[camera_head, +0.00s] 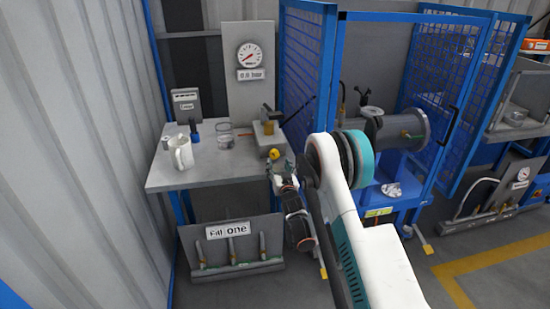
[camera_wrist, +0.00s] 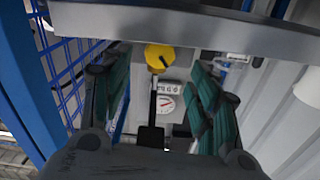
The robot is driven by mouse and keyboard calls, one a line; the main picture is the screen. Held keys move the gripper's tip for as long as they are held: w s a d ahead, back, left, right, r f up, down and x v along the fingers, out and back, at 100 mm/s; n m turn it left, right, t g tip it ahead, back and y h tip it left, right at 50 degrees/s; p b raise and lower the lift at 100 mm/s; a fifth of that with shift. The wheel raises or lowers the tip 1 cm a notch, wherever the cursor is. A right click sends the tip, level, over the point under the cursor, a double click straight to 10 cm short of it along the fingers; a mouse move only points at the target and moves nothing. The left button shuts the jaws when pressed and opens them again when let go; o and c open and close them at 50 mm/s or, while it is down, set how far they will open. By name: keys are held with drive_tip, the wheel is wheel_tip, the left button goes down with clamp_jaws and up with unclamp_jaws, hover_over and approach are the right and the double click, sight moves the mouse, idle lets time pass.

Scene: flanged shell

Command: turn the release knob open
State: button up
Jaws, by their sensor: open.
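The round yellow knob (camera_head: 274,153) is at the right front edge of the grey bench in the head view. It also shows in the wrist view (camera_wrist: 160,56), near the top centre, just below a grey slab edge. My gripper (camera_head: 279,172) is at the bench's front right corner, close to the knob. In the wrist view my gripper (camera_wrist: 161,72) has its teal fingers well apart, one on each side of the knob, with nothing between them gripped. I cannot tell how deep the knob sits between the fingers. The gauge (camera_head: 249,55) reads about 0.0 bar on its label.
The bench (camera_head: 215,170) holds a white mug (camera_head: 181,152), a glass (camera_head: 225,135), a blue-handled item (camera_head: 194,131) and a small grey box unit (camera_head: 268,138). A blue mesh cage (camera_head: 304,62) stands just right of the bench. A "Fill one" panel (camera_head: 232,250) stands below it.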

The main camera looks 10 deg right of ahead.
sight(275, 156)
drive_tip(key=w+b, duration=0.2)
drive_tip(key=w, duration=0.5)
drive_tip(key=shift+w, duration=0.3)
